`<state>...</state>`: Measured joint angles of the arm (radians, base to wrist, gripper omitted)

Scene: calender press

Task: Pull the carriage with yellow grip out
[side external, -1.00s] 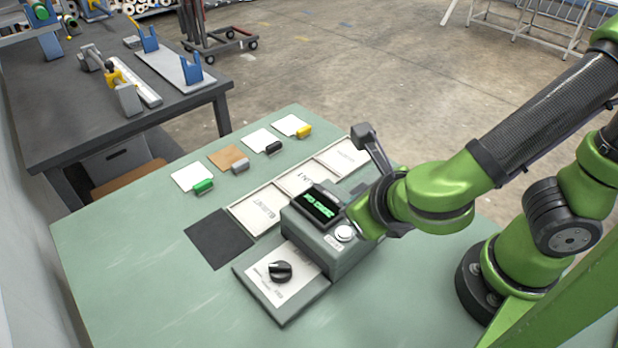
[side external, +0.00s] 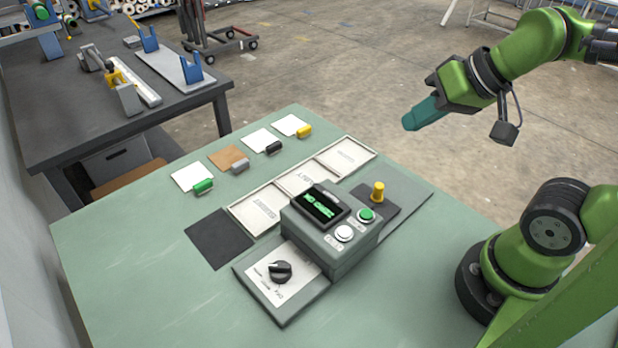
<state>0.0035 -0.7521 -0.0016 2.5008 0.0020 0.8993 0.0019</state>
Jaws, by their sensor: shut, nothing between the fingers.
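An upright yellow grip (side external: 378,192) stands on a dark plate, the carriage (side external: 391,209), at the right of the grey control box. The control box hides the plate's near left part. My gripper (side external: 410,123) has teal fingers and is shut and empty. It is in the air up and to the right of the yellow grip in the picture, clear of it. A sample card (side external: 290,124) with a yellow tab (side external: 304,131) lies at the table's far edge.
The control box (side external: 318,262) has a lit display (side external: 322,206), a green button (side external: 366,215), a white button (side external: 344,233) and a black knob (side external: 280,271). Pale trays (side external: 264,212) and a black square (side external: 219,238) lie beside it. The green table's (side external: 140,270) left front is clear.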

